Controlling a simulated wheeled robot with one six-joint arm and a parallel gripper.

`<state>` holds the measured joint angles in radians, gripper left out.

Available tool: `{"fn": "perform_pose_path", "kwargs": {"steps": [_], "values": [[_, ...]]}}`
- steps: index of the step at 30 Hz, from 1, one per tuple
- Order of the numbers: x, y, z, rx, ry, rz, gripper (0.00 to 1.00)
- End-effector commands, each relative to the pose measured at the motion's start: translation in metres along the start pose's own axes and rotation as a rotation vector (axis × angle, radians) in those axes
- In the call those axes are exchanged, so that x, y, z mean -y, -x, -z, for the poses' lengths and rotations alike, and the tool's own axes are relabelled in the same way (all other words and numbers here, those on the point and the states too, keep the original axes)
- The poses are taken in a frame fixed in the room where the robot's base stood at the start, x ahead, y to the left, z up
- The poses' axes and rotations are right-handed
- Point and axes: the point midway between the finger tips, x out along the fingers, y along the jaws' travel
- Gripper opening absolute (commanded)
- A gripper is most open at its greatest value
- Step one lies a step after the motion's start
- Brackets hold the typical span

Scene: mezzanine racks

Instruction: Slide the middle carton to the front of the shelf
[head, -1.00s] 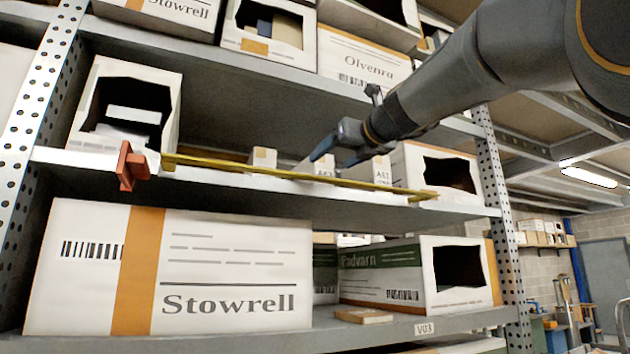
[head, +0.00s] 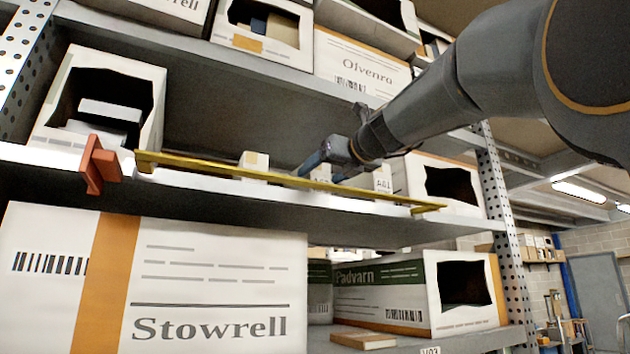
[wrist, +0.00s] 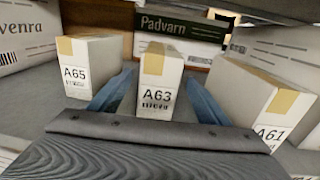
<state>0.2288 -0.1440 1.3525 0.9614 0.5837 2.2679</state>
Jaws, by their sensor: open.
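Three small white cartons with tan tape stand in a row on the middle shelf (head: 200,193). The middle carton, A63 (wrist: 158,90), is upright between the two blue fingers of my gripper (wrist: 155,88). The fingers are open, one on each side of it; I cannot tell whether they touch it. Carton A65 (wrist: 90,65) is to the left, also in the head view (head: 254,164). Carton A61 (wrist: 255,100) is to the right, close to the right finger. In the head view my gripper (head: 325,163) reaches over the shelf front and mostly hides A63.
A yellow bar (head: 290,181) runs along the shelf's front edge, with a red bracket (head: 98,165) near its left end. Open boxes stand left (head: 62,118) and right (head: 412,184) on this shelf. A Padvarn box (wrist: 180,35) stands behind the cartons. Another shelf is overhead.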

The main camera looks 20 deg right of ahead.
Motion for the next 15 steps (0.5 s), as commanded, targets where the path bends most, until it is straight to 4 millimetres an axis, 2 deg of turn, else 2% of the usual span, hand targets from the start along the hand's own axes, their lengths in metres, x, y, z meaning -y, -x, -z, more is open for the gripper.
{"fn": "perform_pose_path", "kwargs": {"steps": [9,15], "values": [[-0.003,-0.046,-0.001,-0.003,-0.001,-0.006,0.70],[-0.002,-0.066,-0.001,-0.001,0.000,-0.004,0.70]]}}
